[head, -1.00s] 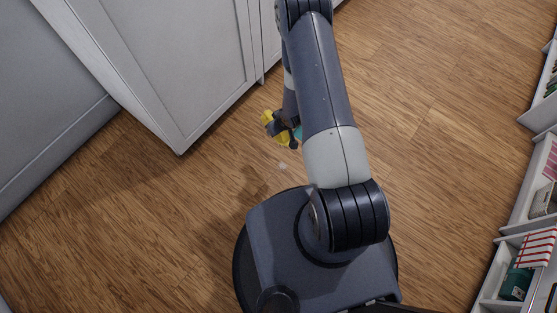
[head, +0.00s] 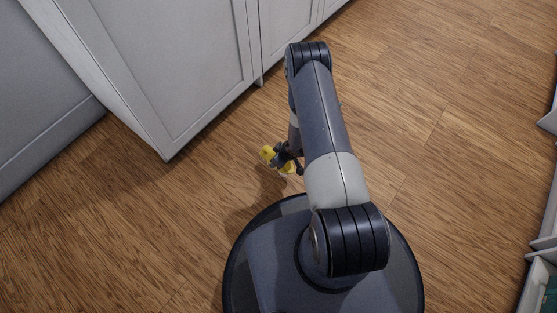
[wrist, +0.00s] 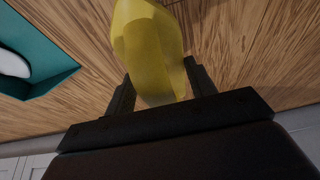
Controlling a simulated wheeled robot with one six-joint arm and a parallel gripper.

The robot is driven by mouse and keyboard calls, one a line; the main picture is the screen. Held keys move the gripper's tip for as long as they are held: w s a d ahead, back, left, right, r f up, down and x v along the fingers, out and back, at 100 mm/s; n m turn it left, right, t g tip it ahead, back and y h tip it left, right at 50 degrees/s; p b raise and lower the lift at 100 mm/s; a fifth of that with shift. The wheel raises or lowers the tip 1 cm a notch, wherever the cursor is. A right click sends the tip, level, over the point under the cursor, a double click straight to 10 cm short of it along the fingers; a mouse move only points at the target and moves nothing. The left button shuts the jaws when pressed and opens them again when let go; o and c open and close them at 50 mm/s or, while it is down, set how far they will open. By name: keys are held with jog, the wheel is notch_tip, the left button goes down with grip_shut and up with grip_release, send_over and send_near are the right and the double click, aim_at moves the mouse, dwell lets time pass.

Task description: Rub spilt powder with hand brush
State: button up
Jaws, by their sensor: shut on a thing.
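My gripper (wrist: 160,88) is shut on a yellow thing (wrist: 148,45), which I take to be the handle of the hand brush. Its fingers stand on either side of it. In the head view the yellow thing (head: 267,153) shows beside my gripper (head: 283,159), low over the wooden floor in front of my base. The brush's bristles cannot be made out, and I cannot tell whether it touches the floor. No spilt powder can be made out in either view now; my arm and gripper hide part of the floor.
White cabinets (head: 165,65) stand at the upper left, a corner close to my gripper. A white shelf unit (head: 543,255) edges the right side. Wooden floor (head: 430,130) between is clear. The wrist view shows a teal thing (wrist: 45,45) with a white rounded shape.

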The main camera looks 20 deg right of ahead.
jog(key=shift+f+b, duration=1.8)
jog(key=shift+f, duration=1.05)
jog(key=shift+f+b, duration=0.95)
jog(key=shift+f, duration=0.05)
jog(key=shift+s+d+r, duration=0.1)
jog(key=shift+s+d, duration=0.45)
jog(key=shift+s, duration=0.25)
jog(key=shift+s+d+r, duration=0.1)
jog(key=shift+s+d, duration=0.45)
jog(key=shift+s, duration=0.25)
jog(key=shift+f+b, duration=0.3)
jog(key=shift+b, duration=0.05)
jog(key=shift+w+a+f+b, duration=0.1)
jog(key=shift+w+a+b, duration=0.05)
jog(key=shift+w+a, duration=0.55)
jog(key=shift+w+a+b, duration=0.15)
jog(key=shift+w+a, duration=0.3)
jog(key=shift+w, duration=0.45)
jog(key=shift+c, duration=0.6)
jog(key=shift+r+p, duration=2.1)
jog(key=shift+r, duration=0.95)
